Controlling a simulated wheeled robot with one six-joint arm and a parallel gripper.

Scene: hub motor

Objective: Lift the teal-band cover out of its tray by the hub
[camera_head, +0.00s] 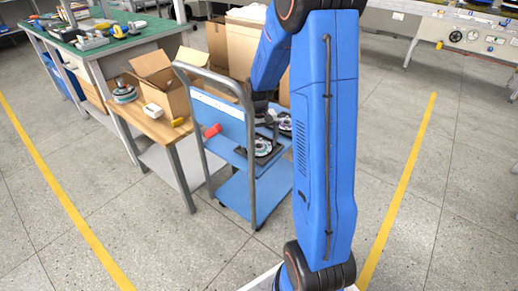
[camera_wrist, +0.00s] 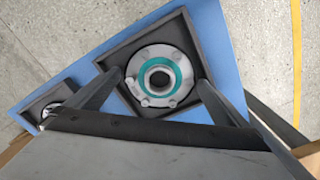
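The teal-band cover (camera_wrist: 158,99) is a pale metal disc with several bolt holes, a teal ring and a dark centre hub. It lies in a square dark grey tray (camera_wrist: 113,57) in the wrist view. My gripper (camera_wrist: 159,77) is open, with one finger on each side of the cover and nothing held between them. I cannot tell the exact height of the fingertips over the tray. In the head view, my gripper is a small dark shape above the blue cart, partly hidden by my arm; a tray with a disc (camera_head: 263,148) shows just below it.
A second dark tray (camera_wrist: 35,105) with a round part lies to the left on the blue cart top (camera_wrist: 218,35). A grey cart handle (camera_head: 213,77) and a red item (camera_head: 212,131) are nearby. A wooden table (camera_head: 160,128) with an open carton (camera_head: 160,80) stands left of the cart.

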